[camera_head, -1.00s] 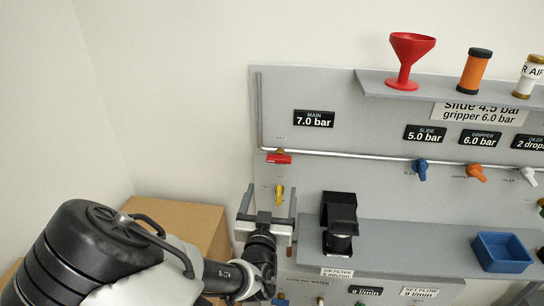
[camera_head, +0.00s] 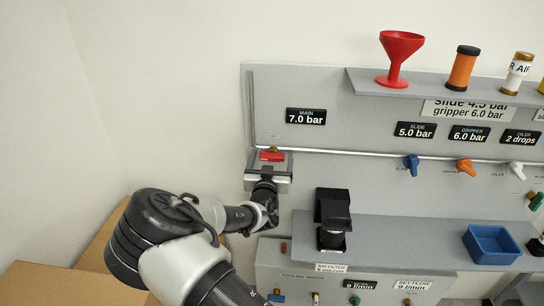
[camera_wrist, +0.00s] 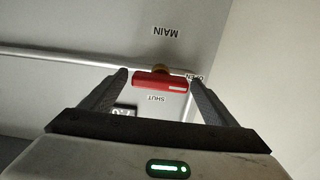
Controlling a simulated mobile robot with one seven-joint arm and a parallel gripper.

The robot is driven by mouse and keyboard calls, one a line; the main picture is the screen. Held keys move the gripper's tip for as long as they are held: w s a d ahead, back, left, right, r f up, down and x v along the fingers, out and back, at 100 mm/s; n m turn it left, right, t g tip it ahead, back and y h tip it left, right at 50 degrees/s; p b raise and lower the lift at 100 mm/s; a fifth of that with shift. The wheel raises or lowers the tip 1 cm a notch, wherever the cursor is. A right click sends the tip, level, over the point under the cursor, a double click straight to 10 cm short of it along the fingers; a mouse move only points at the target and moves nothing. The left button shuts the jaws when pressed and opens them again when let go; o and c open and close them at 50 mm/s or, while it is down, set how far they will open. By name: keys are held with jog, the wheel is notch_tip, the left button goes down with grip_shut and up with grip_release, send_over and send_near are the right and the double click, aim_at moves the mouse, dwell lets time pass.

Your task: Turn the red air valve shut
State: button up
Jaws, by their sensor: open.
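The red air valve (camera_head: 272,156) has a bar handle lying level, along the line of the pipe, on the left of the panel. In the wrist view the red handle (camera_wrist: 152,84) lies crosswise, its right end beside the OPEN label; the SHUT label is below it. My gripper (camera_head: 269,163) is at the valve, its fingers on either side of the handle. In the wrist view my gripper (camera_wrist: 160,78) is open, with gaps visible between the fingers and the handle ends. Its depth relative to the handle is hard to tell.
A grey pipe (camera_head: 345,153) runs right from the valve to blue (camera_head: 412,165), orange (camera_head: 466,167) and white valves. A black air filter (camera_head: 333,210) and a blue bin (camera_head: 492,243) stand right of my arm. Cardboard boxes (camera_head: 50,283) are at lower left.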

jog(key=shift+w, duration=0.25)
jog(key=c, duration=1.1)
jog(key=shift+o, duration=0.2)
